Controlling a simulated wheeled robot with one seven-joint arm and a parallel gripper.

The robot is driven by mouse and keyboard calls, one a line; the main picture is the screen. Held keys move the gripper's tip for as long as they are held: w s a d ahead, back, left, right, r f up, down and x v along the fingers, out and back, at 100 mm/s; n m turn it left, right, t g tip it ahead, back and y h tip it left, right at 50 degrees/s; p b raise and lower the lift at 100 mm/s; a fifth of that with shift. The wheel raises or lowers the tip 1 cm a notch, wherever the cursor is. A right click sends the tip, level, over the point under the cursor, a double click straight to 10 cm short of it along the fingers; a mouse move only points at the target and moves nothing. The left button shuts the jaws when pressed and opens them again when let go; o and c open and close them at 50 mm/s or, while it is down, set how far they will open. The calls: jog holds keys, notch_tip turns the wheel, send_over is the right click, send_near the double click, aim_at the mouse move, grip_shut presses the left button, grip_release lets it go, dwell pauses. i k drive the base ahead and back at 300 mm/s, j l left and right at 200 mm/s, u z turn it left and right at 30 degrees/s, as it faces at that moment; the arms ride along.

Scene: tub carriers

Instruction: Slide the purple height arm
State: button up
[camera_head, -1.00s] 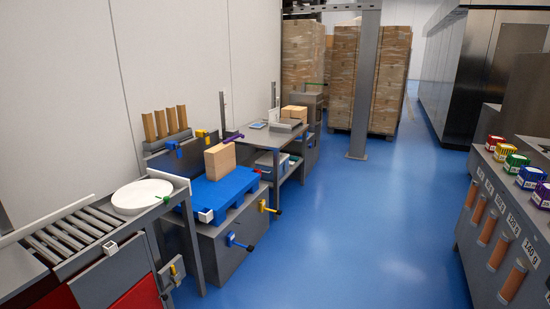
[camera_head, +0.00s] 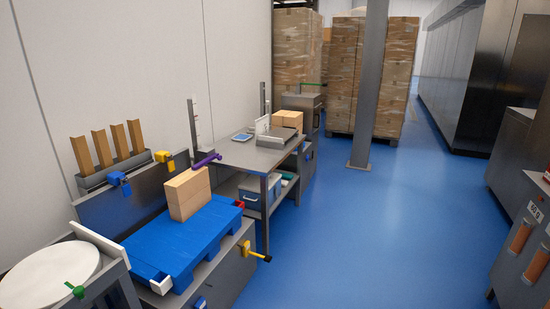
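The purple height arm (camera_head: 206,160) is a short bar with a dark end. It sticks out toward the right just above and behind a cardboard box (camera_head: 188,196). A grey upright post with a white scale (camera_head: 195,122) stands at its left end. The box stands on a blue pallet-like platform (camera_head: 170,245) on a grey station. I cannot tell whether the arm touches the box. My gripper is not in view.
A blue handle (camera_head: 119,180) and a yellow handle (camera_head: 164,158) sit on the station's back panel. A yellow lever (camera_head: 256,252) juts from its front right. A grey table (camera_head: 255,152) stands behind. A grey pillar (camera_head: 370,85) rises from the blue floor (camera_head: 355,235), which is clear at centre.

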aim_at(208, 154)
jog(key=i, duration=2)
jog(key=i+u, duration=0.1)
jog(key=i, duration=0.55)
jog(key=i+l+u, duration=0.1)
jog(key=i, duration=0.55)
jog(key=i+l, duration=0.2)
jog(key=i, duration=0.45)
jog(key=i+l+u, duration=0.1)
jog(key=i+u, duration=0.15)
jog(key=i+l+u, duration=0.2)
jog(key=i, duration=0.25)
